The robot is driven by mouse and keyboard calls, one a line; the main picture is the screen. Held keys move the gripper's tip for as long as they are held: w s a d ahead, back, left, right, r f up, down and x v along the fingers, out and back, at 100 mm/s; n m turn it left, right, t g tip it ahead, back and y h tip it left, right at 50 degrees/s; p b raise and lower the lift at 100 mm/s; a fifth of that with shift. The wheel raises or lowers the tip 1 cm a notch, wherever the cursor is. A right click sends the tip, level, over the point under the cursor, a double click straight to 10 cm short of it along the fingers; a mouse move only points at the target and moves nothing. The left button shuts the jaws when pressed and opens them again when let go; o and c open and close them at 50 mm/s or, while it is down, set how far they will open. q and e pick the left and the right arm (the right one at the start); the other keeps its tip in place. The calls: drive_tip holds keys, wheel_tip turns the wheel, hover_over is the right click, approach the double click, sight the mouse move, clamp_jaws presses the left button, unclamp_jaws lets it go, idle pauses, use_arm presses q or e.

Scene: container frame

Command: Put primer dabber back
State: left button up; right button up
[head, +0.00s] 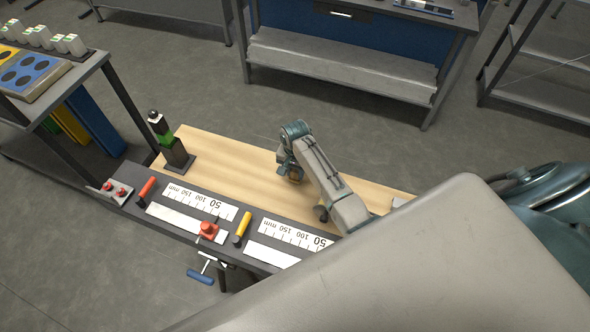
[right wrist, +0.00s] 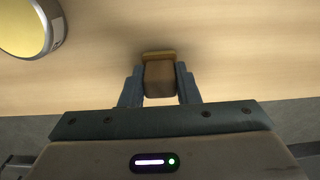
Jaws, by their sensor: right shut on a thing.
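My right gripper (head: 288,172) points down over the wooden tabletop (head: 235,165). In the right wrist view, the gripper (right wrist: 158,88) is shut on a small brown block-like piece with a tan edge (right wrist: 159,76). It appears to be the primer dabber, though only its top and one side show between the fingers. I cannot tell whether it touches the wood. A round tin-like thing with a yellow top (right wrist: 22,22) is cut off at the upper left of the right wrist view. My left gripper is not in view.
A dark stand with a green band (head: 168,142) stands at the table's back left. The wood between stand and gripper is clear.

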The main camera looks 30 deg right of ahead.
drive_tip(key=shift+d+f, duration=0.1)
drive_tip(key=shift+f, duration=0.1)
drive_tip(key=o, duration=0.9)
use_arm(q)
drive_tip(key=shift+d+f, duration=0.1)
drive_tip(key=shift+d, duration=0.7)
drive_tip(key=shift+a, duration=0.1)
use_arm(e)
drive_tip(key=shift+r, duration=0.15)
drive_tip(key=shift+r, duration=0.2)
use_arm(q)
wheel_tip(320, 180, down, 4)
drive_tip(key=b, duration=0.4)
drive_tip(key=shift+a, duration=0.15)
use_arm(e)
wheel_tip(320, 180, up, 12)
drive_tip(key=shift+f, duration=0.15)
